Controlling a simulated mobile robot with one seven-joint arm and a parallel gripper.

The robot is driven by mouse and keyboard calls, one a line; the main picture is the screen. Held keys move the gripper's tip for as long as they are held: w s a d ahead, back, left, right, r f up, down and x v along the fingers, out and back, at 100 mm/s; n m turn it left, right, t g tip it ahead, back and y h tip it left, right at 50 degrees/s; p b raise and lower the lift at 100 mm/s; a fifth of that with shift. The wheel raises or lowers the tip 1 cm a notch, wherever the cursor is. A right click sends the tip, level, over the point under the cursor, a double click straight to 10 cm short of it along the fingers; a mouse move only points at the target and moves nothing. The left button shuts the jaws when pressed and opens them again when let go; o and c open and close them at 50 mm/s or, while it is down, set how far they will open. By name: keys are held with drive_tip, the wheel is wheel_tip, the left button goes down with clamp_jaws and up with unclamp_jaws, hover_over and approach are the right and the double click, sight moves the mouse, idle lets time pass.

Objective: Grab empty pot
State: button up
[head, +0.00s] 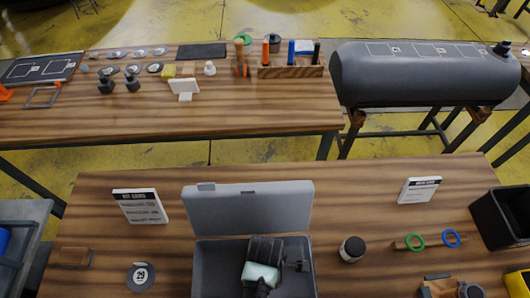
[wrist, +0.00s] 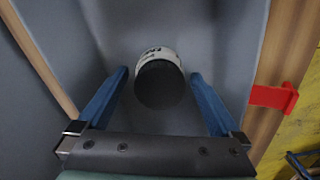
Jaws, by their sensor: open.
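A pot (wrist: 160,85) with a dark round top and a white labelled side stands in the grey case, seen from above in the wrist view. The label is too small to read surely. My gripper (wrist: 160,76) is open, with one blue finger on each side of the pot and gaps showing on both sides. In the head view my gripper (head: 262,275) is down inside the open grey case (head: 205,270), and its fingers and the pot there are hidden. Another dark-lidded pot with a white band (head: 352,249) stands on the table right of the case.
The case lid (head: 248,207) stands raised behind my gripper. The case walls are close around it. A red piece (wrist: 275,97) juts beside the case wall. A white kit card (head: 142,206), a round gauge (head: 141,277) and a black bin (head: 500,218) are on the table.

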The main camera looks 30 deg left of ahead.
drive_tip(key=c, duration=1.3)
drive_tip(key=shift+r, duration=0.2)
